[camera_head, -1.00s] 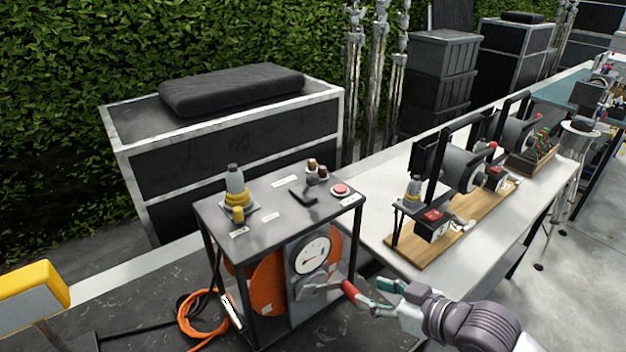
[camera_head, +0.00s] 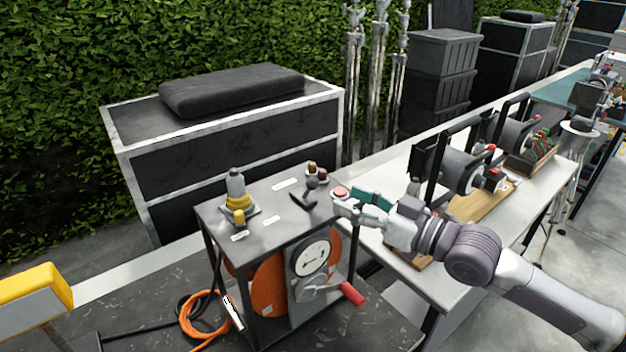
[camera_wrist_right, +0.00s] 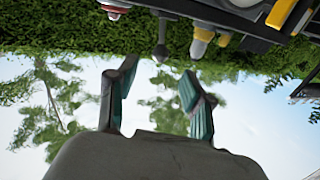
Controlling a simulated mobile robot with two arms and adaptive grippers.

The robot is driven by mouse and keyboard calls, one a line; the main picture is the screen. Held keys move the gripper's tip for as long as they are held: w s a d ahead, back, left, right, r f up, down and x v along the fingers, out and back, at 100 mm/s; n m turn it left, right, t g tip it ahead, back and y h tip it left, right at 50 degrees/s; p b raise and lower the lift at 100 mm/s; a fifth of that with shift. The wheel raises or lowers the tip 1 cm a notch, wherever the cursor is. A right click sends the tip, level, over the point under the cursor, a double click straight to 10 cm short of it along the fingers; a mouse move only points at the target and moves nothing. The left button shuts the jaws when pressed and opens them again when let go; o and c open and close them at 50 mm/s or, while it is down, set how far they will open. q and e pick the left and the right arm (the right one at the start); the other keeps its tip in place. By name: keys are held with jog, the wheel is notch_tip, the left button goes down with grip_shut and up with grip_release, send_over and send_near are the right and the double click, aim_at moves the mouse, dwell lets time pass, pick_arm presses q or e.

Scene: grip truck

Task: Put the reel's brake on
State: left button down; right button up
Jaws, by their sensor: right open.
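The reel's orange drum (camera_head: 268,288) sits inside a black frame with a dial (camera_head: 311,258) and a crank with a red handle (camera_head: 352,294). On its grey top (camera_head: 262,212) a dark ball-knobbed lever (camera_head: 312,184) stands near a red button (camera_head: 340,191). I cannot tell from labels which control is the brake. My right gripper (camera_head: 345,204) is open and empty at the top's right edge, beside the red button. In the right wrist view its fingers (camera_wrist_right: 157,85) are apart, with the lever's knob (camera_wrist_right: 160,52) beyond them. My left gripper is not in view.
A yellow-and-grey bottle-shaped fitting (camera_head: 236,190) and a yellow button (camera_head: 239,217) stand on the left of the top. A white bench (camera_head: 455,285) with more equipment lies right. A yellow block (camera_head: 35,285) is at far left.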

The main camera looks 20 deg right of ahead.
aim_at(315, 185)
jog(key=p+x, duration=0.3)
jog(key=x, duration=0.5)
jog(key=shift+w+a, duration=0.2)
jog(key=shift+w, duration=0.05)
jog(key=shift+w+a, duration=0.2)
jog(key=shift+c, duration=0.2)
grip_shut()
